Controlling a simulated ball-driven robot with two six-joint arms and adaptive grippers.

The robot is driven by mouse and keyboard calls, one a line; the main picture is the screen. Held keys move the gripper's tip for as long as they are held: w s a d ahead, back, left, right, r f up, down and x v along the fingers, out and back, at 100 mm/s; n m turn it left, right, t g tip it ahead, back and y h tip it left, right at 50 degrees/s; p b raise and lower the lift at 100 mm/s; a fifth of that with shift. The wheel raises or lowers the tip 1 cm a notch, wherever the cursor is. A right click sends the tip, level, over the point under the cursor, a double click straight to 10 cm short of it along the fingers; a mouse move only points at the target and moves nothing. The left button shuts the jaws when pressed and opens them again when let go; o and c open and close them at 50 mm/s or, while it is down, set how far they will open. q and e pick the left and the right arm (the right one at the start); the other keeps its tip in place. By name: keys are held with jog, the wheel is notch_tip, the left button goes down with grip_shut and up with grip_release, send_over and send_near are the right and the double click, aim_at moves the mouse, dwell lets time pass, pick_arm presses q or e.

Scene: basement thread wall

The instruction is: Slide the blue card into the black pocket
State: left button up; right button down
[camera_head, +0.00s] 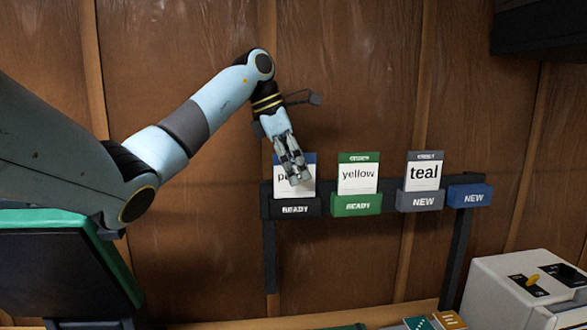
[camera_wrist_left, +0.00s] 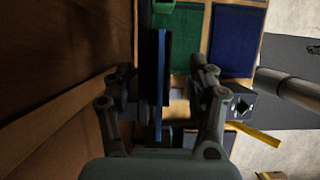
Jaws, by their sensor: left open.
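The blue card (camera_head: 308,165), with a blue top band and a white face, stands upright at the black pocket (camera_head: 296,208), which is marked READY. Its lower edge meets the pocket's rim; how deep it sits I cannot tell. My left gripper (camera_head: 295,177) is in front of the card and hides part of its word. In the left wrist view the card shows edge-on as a thin blue strip (camera_wrist_left: 162,60) between the open fingers of my left gripper (camera_wrist_left: 160,85), with a gap on both sides. My right gripper is not in view.
Along the dark rail are a green pocket (camera_head: 356,205) with a yellow-labelled card (camera_head: 358,176), a grey pocket (camera_head: 420,202) with a teal-labelled card (camera_head: 422,173), and a blue pocket (camera_head: 469,196) with no card. A pale box (camera_head: 498,292) with a yellow switch stands lower right.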

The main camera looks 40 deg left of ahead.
pick_arm(q)
jog(key=shift+r, duration=0.1)
jog(key=shift+r+p, duration=1.1)
jog(key=shift+r, duration=0.25)
jog(key=shift+r+p, duration=0.6)
jog(key=shift+r, duration=1.95)
jog(key=o, duration=0.6)
jog(key=shift+c, duration=0.2)
